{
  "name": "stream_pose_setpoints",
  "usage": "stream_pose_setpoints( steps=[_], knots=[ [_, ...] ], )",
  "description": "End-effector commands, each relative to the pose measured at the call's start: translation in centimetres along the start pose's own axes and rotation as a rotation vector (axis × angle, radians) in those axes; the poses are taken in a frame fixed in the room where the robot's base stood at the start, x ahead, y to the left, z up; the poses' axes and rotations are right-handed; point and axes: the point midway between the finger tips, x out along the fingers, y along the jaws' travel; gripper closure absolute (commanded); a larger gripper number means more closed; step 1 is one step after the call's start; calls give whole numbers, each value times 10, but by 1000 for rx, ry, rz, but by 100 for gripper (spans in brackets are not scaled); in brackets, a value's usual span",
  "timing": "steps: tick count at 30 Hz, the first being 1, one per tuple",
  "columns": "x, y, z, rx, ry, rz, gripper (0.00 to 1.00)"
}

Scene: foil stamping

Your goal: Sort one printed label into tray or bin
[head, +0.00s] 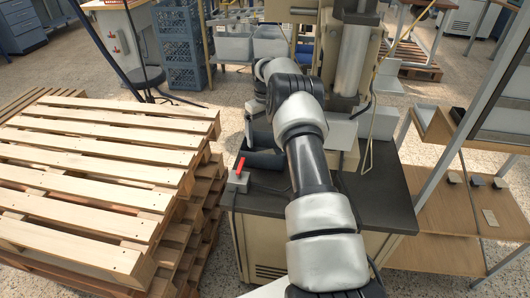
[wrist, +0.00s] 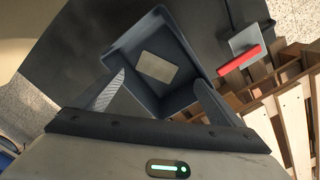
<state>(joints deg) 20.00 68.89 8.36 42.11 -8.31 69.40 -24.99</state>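A dark grey open-topped box (wrist: 118,56) stands on the dark machine table in the wrist view. A flat beige label (wrist: 157,67) lies inside it, on its floor. My gripper (wrist: 158,77) is open, its two fingers apart on either side of the label in the picture, with nothing held between them. I cannot tell how far above the label the fingertips are. In the head view the dark box (head: 265,161) shows beside my arm on the table's left part, and its inside and the label cannot be made out.
A red-handled switch box (head: 239,178) sits at the table's left edge. Stacked wooden pallets (head: 95,160) stand to the left. The stamping machine (head: 348,60) rises behind my arm. A wooden shelf (head: 440,205) at right holds several small dark pieces and a beige plate (head: 490,217).

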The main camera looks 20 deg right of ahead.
Motion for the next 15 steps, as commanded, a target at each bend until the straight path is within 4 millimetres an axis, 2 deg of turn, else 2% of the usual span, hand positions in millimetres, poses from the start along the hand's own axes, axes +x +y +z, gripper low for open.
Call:
stream_pose_setpoints(
  steps=[5,8,15],
  knots=[
    [-1,0,0,0,0,0,9],
    [-9,0,-1,0,2,1,9],
    [-50,0,-1,-1,3,2,9]
  ],
)
